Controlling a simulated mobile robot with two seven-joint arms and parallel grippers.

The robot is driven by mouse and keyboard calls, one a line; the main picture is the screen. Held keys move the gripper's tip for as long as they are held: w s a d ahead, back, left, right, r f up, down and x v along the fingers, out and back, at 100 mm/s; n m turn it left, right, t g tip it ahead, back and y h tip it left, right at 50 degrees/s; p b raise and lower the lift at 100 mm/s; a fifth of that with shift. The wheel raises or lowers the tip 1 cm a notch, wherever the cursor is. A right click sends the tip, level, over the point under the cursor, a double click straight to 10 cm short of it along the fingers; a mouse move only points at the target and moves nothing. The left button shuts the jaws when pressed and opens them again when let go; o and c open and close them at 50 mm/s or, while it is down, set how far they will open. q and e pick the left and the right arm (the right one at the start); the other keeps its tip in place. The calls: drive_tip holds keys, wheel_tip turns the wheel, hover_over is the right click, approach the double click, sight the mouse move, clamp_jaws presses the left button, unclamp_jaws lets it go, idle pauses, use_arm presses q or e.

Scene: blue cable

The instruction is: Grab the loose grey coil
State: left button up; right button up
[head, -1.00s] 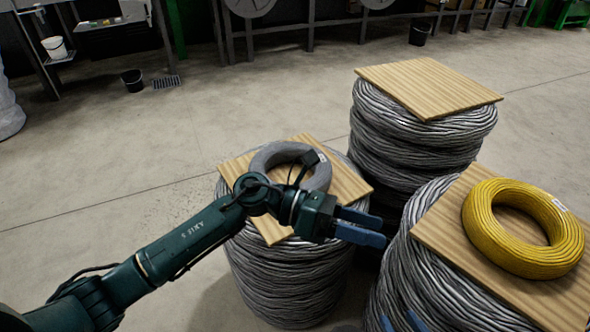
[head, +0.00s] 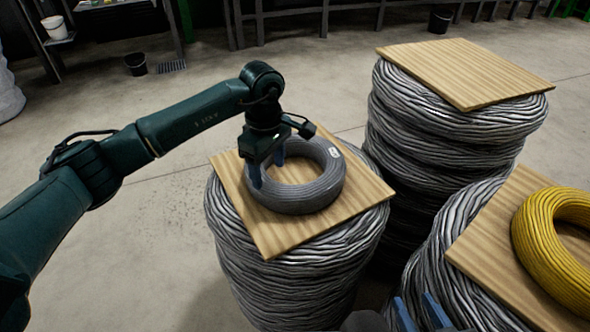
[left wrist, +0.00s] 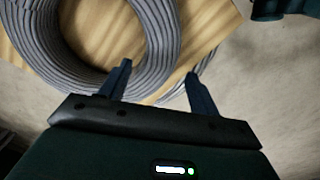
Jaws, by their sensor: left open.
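The loose grey coil (head: 318,191) lies flat on a square wooden board on top of the nearest cable stack. It also shows in the left wrist view (left wrist: 160,50). My left gripper (head: 268,168) is open and points down at the coil's left side. In the left wrist view its fingers (left wrist: 157,72) are apart, one over the coil's ring and the other near its outer edge. I cannot tell whether they touch it. My right gripper (head: 419,305) shows only its two blue fingertips at the bottom edge, apart and with nothing visible between them.
The wooden board (head: 360,200) rests on a stack of thick grey cable (head: 290,285). A taller stack (head: 445,125) with a bare board (head: 465,70) stands behind right. A yellow coil (head: 555,245) lies on another board at right. The floor at left is open.

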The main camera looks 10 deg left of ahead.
sight(272, 182)
use_arm(q)
drive_tip(key=shift+w+d+f+b, duration=0.1)
drive_tip(key=shift+f+b, duration=0.1)
drive_tip(key=shift+f, duration=1.35)
drive_tip(key=shift+w+d+f+b, duration=0.1)
drive_tip(key=shift+f+b, duration=0.1)
drive_tip(key=shift+f, duration=1.3)
drive_tip(key=shift+s, duration=0.1)
drive_tip(key=shift+c, duration=0.3)
clamp_jaws()
drive_tip(key=shift+w+r, duration=0.2)
